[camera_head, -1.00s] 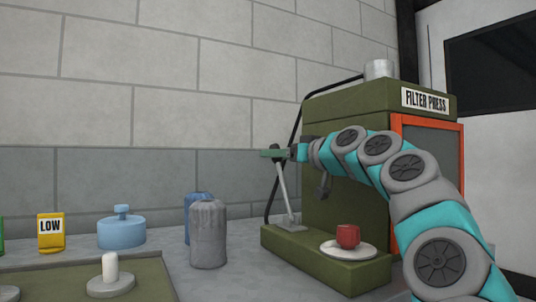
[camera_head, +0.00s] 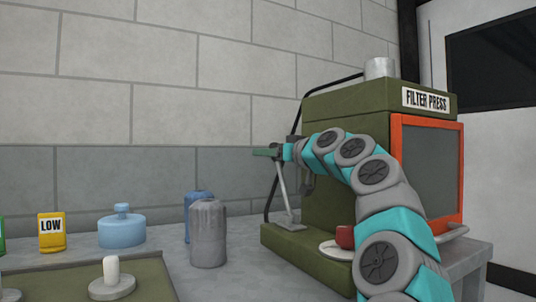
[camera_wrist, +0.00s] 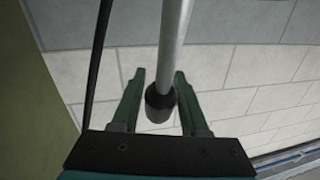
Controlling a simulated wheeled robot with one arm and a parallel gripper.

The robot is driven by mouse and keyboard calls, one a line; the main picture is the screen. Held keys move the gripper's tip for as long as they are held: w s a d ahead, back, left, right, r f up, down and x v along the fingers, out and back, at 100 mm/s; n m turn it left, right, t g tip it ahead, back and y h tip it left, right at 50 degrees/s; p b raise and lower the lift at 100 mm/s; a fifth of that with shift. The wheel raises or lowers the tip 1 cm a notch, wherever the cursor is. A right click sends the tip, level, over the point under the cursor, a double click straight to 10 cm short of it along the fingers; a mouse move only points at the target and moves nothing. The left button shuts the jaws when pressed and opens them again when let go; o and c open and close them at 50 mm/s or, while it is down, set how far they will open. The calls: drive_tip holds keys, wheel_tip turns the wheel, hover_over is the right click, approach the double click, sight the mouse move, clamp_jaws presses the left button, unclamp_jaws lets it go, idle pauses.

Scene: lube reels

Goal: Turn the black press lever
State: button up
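The press lever is a grey rod (camera_head: 282,185) with a black tip. It rises from the olive filter press (camera_head: 320,110) at the left of its base, leaning left. My gripper (camera_head: 266,152) has green fingers and is at the lever's upper end in the head view. In the wrist view the fingers of my gripper (camera_wrist: 159,74) are apart, on either side of the lever. The lever's black tip (camera_wrist: 160,103) sits between them, with narrow gaps on both sides. My arm hides part of the press front.
A red cup (camera_head: 345,236) sits on a white plate (camera_head: 334,251) on the press base, partly behind my arm. A grey canister (camera_head: 208,232), a blue canister (camera_head: 191,205), a blue lidded pot (camera_head: 122,228) and a yellow LOW box (camera_head: 51,232) stand left. A black hose (camera_head: 296,120) runs beside the press.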

clamp_jaws()
idle(1.0)
